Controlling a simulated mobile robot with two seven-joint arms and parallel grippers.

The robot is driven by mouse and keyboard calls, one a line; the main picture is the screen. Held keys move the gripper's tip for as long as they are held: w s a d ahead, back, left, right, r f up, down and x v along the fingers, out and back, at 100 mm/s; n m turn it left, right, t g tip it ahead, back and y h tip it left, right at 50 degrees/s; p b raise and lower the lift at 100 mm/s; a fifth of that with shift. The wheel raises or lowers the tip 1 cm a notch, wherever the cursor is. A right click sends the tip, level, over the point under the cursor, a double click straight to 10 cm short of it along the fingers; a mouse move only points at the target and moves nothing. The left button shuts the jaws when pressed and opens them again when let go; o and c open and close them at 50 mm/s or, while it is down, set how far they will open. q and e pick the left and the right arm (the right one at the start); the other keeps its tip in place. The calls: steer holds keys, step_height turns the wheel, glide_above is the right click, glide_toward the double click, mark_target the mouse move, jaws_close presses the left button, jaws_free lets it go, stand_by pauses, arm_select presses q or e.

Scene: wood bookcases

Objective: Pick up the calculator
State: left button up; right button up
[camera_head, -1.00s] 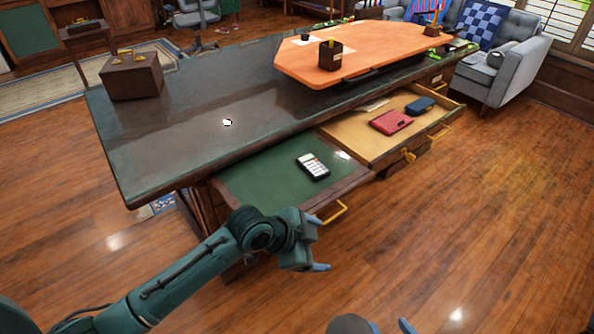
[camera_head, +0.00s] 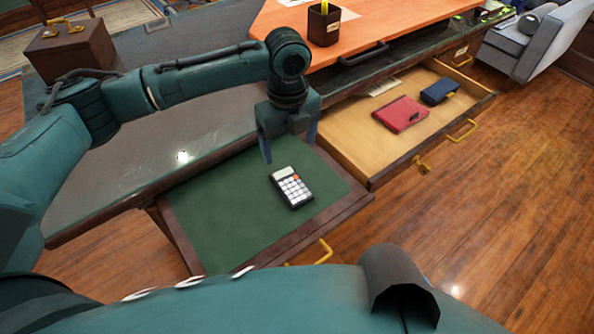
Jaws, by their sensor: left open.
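The calculator (camera_head: 291,187) is dark with white keys and lies face up on the green-lined pull-out drawer (camera_head: 215,220) of the desk. My left gripper (camera_head: 289,147) points down just above and behind the calculator in the camera_head view. Its two blue-grey fingers are apart with nothing between them. It does not appear to touch the calculator. My right gripper is not clearly seen; large teal parts of my own body fill the bottom of the view.
A second open drawer (camera_head: 355,135) to the right holds a red case (camera_head: 400,114) and a blue case (camera_head: 439,91). A wooden box (camera_head: 70,48) and an orange board with a pencil cup (camera_head: 323,24) are on the desk. Brass handles stick out from the drawers.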

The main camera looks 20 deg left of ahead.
arm_select(q)
glide_above(291, 184)
step_height(291, 184, down, 6)
steer(key=shift+s+f, duration=0.1)
steer(key=shift+s, duration=0.05)
steer(key=shift+f+b, duration=0.5)
steer(key=shift+f, duration=2.65)
steer(key=c, duration=1.1)
steer(key=shift+r, duration=0.1)
